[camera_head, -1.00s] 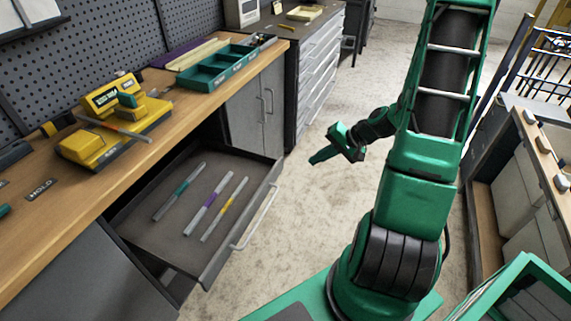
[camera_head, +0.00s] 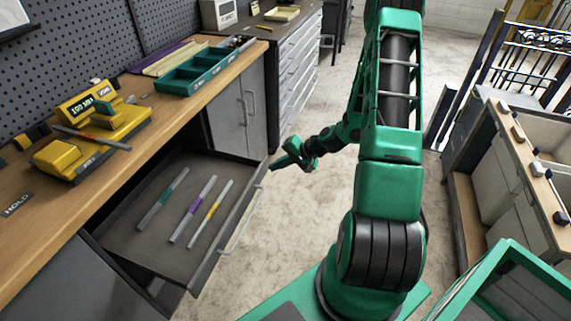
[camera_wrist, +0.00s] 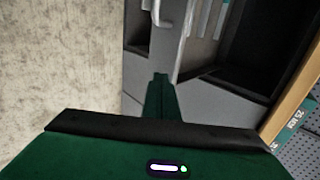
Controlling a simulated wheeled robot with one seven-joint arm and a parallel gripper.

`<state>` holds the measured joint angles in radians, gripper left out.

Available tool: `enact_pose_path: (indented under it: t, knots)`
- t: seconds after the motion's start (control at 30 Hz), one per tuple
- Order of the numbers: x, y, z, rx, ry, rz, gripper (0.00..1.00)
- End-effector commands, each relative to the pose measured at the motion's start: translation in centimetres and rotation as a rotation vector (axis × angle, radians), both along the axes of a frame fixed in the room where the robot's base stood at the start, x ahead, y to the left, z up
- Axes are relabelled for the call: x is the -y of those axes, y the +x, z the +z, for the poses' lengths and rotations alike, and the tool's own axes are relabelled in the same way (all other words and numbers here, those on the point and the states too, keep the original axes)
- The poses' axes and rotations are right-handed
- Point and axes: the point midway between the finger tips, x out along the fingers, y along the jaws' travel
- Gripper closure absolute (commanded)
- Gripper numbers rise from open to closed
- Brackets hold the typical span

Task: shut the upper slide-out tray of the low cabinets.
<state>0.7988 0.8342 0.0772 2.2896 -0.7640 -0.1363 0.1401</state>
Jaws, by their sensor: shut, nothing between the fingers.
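The slide-out tray (camera_head: 150,240) is pulled out from under the wooden worktop, with its front panel and long bar handle (camera_head: 240,220) facing the aisle. Three pens with teal, purple and yellow bands lie in it. My gripper (camera_head: 274,166) is shut and empty, close to the far right end of the tray's front. I cannot tell if it touches the tray. In the wrist view my shut fingers (camera_wrist: 160,92) point at a grey front with the bar handle (camera_wrist: 181,40) just beyond. Part of the tray's inside shows there too.
Cabinet doors (camera_head: 240,115) with upright handles stand just beyond the tray. The worktop (camera_head: 60,190) carries a yellow device (camera_head: 90,120) and a teal compartment tray (camera_head: 200,70). Another bench (camera_head: 500,150) stands at right. The aisle floor (camera_head: 320,200) is clear.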

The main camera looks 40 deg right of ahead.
Motion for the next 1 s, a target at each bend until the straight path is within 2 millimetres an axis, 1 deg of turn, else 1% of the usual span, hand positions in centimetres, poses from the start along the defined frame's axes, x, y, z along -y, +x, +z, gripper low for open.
enact_pose_path:
  t: [0.1, 0.23, 0.57, 0.6, 0.77, 0.87, 1.0]
  knots:
    - [-0.9, 1.1, 0.1, 0.000, 0.001, 0.004, 1.00]
    - [-1.3, 1.8, 0.0, 0.000, -0.001, 0.001, 1.00]
    - [-1.5, 2.0, 0.1, 0.000, 0.000, 0.000, 1.00]
    - [-1.0, 2.0, 0.1, 0.000, 0.000, -0.001, 1.00]
    - [-1.5, 2.2, 0.1, 0.000, 0.000, 0.000, 1.00]
    - [-2.1, 2.9, 0.1, 0.001, 0.001, 0.003, 1.00]
    - [-3.5, 4.6, 0.1, 0.001, 0.002, 0.006, 1.00]
